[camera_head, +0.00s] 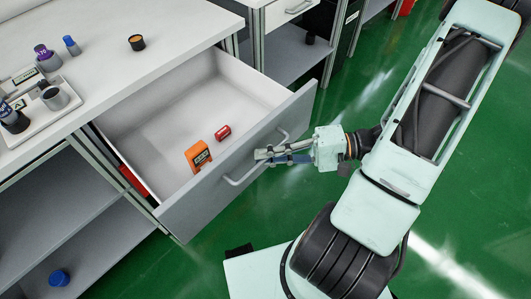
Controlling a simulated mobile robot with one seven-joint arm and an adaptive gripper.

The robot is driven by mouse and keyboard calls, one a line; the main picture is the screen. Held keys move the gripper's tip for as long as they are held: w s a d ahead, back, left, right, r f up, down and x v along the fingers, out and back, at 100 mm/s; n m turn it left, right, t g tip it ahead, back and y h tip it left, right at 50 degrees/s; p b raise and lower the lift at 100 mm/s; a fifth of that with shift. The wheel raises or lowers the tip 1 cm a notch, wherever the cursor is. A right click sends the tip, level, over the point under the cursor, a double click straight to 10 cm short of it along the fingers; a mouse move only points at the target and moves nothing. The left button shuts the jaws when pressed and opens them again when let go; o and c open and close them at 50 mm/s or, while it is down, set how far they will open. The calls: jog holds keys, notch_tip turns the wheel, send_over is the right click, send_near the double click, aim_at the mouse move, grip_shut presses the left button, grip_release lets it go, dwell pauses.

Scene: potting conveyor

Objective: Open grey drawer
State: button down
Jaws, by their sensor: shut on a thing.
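The grey drawer (225,188) is pulled well out from under the white worktop, its inside in plain view. Its front panel carries a bar handle (244,177). My gripper (268,154) reaches in from the right and is shut on this handle near its right end. The fingers hide part of the handle. Inside the drawer lie an orange box (198,156) with a dark label and a small red cylinder (222,132).
The white worktop (110,50) holds a tray (70,98) with several small items, bottles (48,58) and a dark round pot (136,42). A blue object (59,278) sits on the lower shelf. Green floor (470,190) lies open at the right.

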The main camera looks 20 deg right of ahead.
jog(key=c, duration=2.1)
grip_release()
jog(key=v, duration=1.2)
